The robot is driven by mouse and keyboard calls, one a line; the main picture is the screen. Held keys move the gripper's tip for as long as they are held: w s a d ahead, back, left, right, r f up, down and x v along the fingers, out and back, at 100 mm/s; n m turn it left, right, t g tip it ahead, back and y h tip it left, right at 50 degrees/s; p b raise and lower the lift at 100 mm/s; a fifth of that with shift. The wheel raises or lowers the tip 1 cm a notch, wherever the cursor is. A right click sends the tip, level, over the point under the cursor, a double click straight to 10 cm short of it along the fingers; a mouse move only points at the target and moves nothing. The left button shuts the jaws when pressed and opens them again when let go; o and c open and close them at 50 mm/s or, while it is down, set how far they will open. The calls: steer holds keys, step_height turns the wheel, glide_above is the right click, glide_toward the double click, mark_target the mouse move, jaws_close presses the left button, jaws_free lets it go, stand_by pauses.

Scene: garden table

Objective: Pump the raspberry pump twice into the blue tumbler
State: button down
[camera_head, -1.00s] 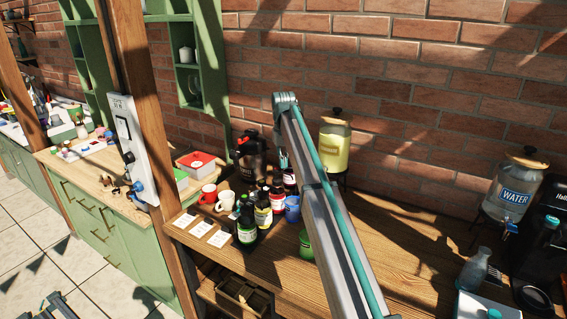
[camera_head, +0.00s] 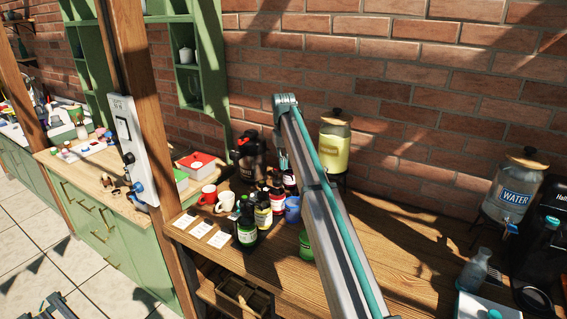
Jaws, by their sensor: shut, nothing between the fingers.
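Several dark syrup bottles stand in a cluster on the wooden table. One with a pink-red label (camera_head: 277,207) looks like the raspberry pump, but its label is too small to read. The blue tumbler (camera_head: 293,210) stands just right of it, partly covered by my arm. My gripper (camera_head: 278,176) is small and dark at the end of my arm, above the bottle tops. It appears shut and empty. I cannot tell whether it touches the pump head.
Green-label (camera_head: 246,232) and yellow-label (camera_head: 263,215) bottles stand in front. A green tumbler (camera_head: 306,245), red mug (camera_head: 208,194) and white mug (camera_head: 226,201) are near. A yellow drink dispenser (camera_head: 335,145) stands behind. The table's middle right is clear.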

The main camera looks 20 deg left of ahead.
mark_target(283, 173)
steer(key=shift+f, duration=0.25)
steer(key=shift+f, duration=0.35)
steer(key=shift+f+b, duration=0.35)
steer(key=shift+f, duration=0.75)
steer(key=shift+r, duration=0.2)
steer(key=shift+r+p, duration=0.85)
steer(key=shift+r, duration=0.8)
step_height(283, 173, up, 6)
steer(key=p, duration=0.2)
steer(key=shift+p, duration=0.3)
stand_by(0.3)
